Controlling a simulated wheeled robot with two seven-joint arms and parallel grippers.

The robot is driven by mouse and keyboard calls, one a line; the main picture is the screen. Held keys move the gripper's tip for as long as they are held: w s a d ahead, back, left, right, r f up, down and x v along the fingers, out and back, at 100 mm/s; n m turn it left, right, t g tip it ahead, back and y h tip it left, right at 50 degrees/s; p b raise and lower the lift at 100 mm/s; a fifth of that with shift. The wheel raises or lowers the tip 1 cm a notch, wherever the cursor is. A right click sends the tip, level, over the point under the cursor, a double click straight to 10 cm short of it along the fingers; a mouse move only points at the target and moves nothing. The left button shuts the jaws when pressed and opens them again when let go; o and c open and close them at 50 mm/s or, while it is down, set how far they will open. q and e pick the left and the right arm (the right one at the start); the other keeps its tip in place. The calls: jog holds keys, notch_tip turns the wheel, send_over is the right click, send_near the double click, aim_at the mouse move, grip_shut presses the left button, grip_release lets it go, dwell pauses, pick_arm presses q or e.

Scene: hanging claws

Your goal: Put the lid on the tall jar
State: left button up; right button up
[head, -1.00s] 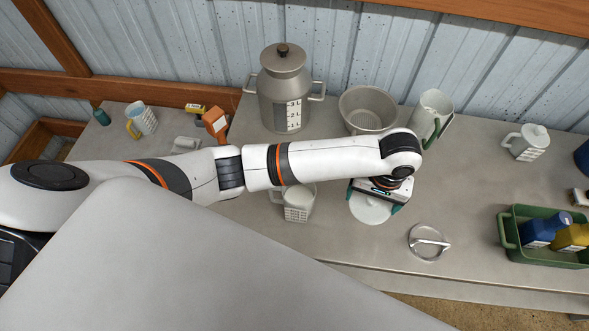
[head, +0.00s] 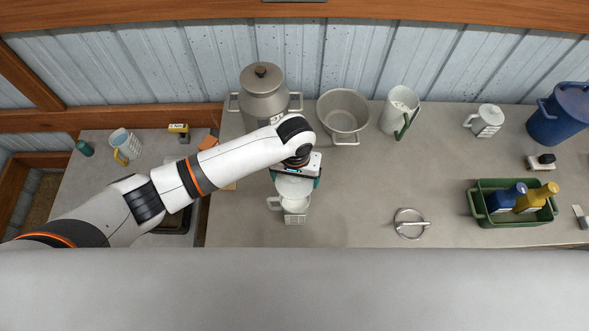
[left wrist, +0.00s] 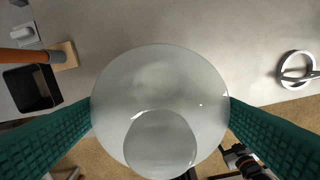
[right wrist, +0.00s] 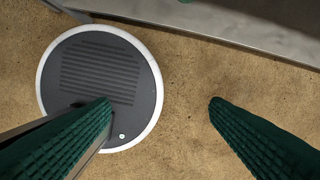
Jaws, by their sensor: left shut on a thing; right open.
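My left gripper (head: 294,180) is shut on a round, pale, translucent lid (head: 293,188), one finger at each side of its rim. In the left wrist view the lid (left wrist: 160,85) fills the middle, with a smaller round shape on its near part. In the head view the lid overlaps the back of a small white jar (head: 294,206) with a handle at its left and a grid-like mark; whether they touch is unclear. A taller white jar with a green handle (head: 400,108) stands open near the wall. My right gripper (right wrist: 160,103) is open and empty above the floor.
A metal can (head: 263,95) and a grey pot (head: 343,114) stand behind my left gripper. A green crate (head: 480,213) holds blue and yellow bottles. The counter between is clear.

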pick_arm(q)
jog(key=shift+a+r, duration=0.1)
jog(key=shift+s+d, duration=0.1)
jog(key=shift+d, duration=0.15)
jog(key=shift+f, duration=0.25)
notch_tip(320, 180, down, 8)
jog(key=b, duration=0.4)
jog(key=shift+f, duration=0.2)
pick_arm(e)
jog(key=f, duration=0.2)
jog(key=s+f, duration=0.1)
jog(key=f, duration=0.1)
jog(key=shift+d, duration=0.2)
pick_arm(q)
jog(key=shift+a, duration=0.1)
pick_arm(e)
jog(key=shift+d+r, duration=0.15)
jog(key=shift+d, duration=0.1)
pick_arm(q)
jog(key=shift+p, duration=0.6)
pick_arm(e)
jog(key=shift+r, duration=0.55)
pick_arm(q)
jog(key=shift+f+b, duration=0.4)
jog(key=shift+f, duration=0.25)
pick_arm(e)
jog(key=shift+a+f, duration=0.15)
jog(key=shift+f, duration=0.25)
